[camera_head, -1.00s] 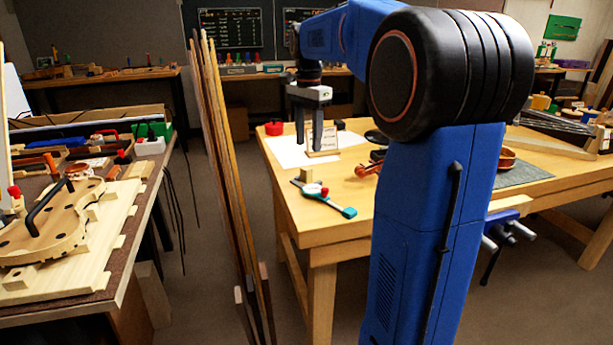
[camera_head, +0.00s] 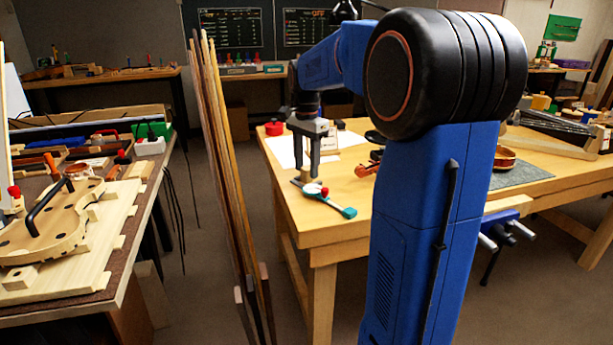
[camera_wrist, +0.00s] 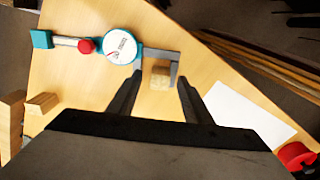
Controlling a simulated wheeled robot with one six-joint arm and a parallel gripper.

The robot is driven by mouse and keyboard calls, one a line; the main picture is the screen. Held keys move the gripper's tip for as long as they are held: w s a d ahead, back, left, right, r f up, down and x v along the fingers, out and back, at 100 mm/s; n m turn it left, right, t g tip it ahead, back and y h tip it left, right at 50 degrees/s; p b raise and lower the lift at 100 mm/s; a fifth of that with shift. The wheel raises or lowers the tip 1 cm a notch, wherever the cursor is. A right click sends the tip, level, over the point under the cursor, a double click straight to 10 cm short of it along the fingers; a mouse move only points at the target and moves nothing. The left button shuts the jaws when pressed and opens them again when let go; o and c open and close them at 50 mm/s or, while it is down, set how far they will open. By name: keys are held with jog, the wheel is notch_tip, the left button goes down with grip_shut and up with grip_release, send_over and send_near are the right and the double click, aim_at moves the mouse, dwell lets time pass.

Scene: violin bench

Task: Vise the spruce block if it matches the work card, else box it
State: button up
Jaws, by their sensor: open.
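A small pale wooden block, seemingly the spruce block (camera_wrist: 160,76), lies on the bench between the grey jaws of a dial caliper (camera_wrist: 121,46) with a teal handle end. The caliper also shows in the head view (camera_head: 326,197). My gripper (camera_wrist: 158,84) is open, its two fingers on either side of the block and apart from it in the wrist view. In the head view my gripper (camera_head: 306,168) is low over the caliper, partly hiding the block. A card on a stand (camera_head: 328,145), seemingly the work card, is partly hidden behind my gripper. A blue vise (camera_head: 508,206) is on the bench front.
A white sheet (camera_wrist: 237,108) and a red round container (camera_wrist: 296,155) lie beside the gripper. Wooden pieces (camera_wrist: 40,103) are at the wrist view's left. Tall wood strips (camera_head: 228,170) stand left of the bench. A violin (camera_head: 504,158) lies on a grey mat.

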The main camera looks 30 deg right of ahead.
jog(key=shift+c, duration=0.6)
grip_shut()
